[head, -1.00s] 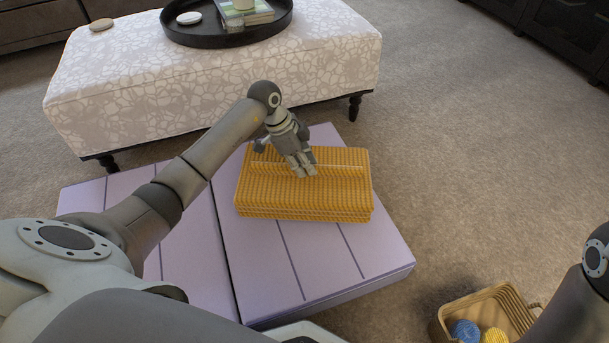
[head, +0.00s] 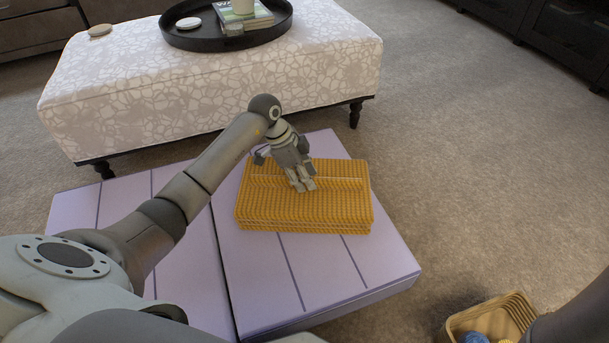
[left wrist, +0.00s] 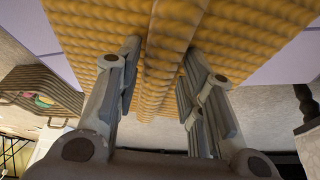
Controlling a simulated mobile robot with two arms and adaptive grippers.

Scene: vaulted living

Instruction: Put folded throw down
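The folded throw (head: 330,205), mustard yellow and waffle-textured, lies flat on or just above the lavender padded mat (head: 350,275); a small gap cannot be ruled out. A raised fold runs across its top. My left gripper (head: 303,186) points down onto the throw near its middle. In the left wrist view, its two fingers (left wrist: 158,82) stand on either side of the throw's raised ridge (left wrist: 172,45), close against it, so it looks shut on the ridge. My right gripper is out of view; only part of that arm shows at the lower right.
A patterned ottoman (head: 110,95) with a black round tray (head: 185,42) stands behind the mat. A woven basket (head: 500,315) with yarn balls stands on the carpet at the lower right.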

